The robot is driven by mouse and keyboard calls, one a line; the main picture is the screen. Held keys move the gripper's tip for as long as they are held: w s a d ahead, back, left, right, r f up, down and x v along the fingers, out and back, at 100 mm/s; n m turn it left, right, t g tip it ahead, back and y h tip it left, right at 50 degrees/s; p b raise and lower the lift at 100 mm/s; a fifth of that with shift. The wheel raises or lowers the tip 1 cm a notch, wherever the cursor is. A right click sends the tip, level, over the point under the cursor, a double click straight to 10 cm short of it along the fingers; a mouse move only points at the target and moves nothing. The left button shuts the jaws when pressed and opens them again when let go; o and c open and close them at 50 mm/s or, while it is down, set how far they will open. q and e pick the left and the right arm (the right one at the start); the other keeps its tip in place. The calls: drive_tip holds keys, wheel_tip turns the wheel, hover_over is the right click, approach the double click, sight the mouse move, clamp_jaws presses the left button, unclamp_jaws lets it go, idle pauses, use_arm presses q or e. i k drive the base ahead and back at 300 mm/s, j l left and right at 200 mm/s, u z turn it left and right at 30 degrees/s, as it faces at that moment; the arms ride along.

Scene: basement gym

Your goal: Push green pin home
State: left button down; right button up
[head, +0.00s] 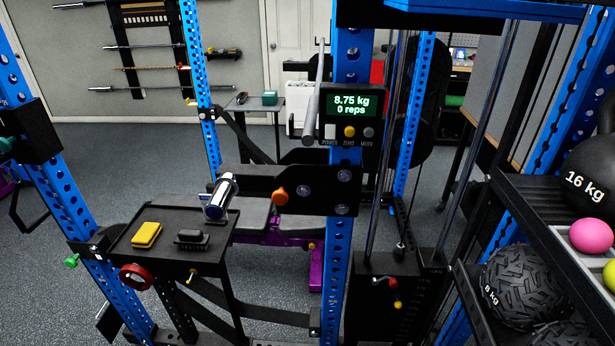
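A bright green pin (72,261) sticks out to the left of the left blue upright (85,215), low down by the left end of the black tray (160,262). A short stretch shows between its knob and the black bracket (97,243). How deep it sits in its hole is too small to tell. A darker green knob (8,145) shows on a black block (35,132) higher up at the left edge. Neither of my grippers is in view.
A red ring knob (136,277) and an orange knob (280,195) stick out. A ball rack (540,225) stands at right. Floor left of the upright looks open.

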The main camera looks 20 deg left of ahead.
sight(70, 263)
drive_tip(key=u, duration=1.6)
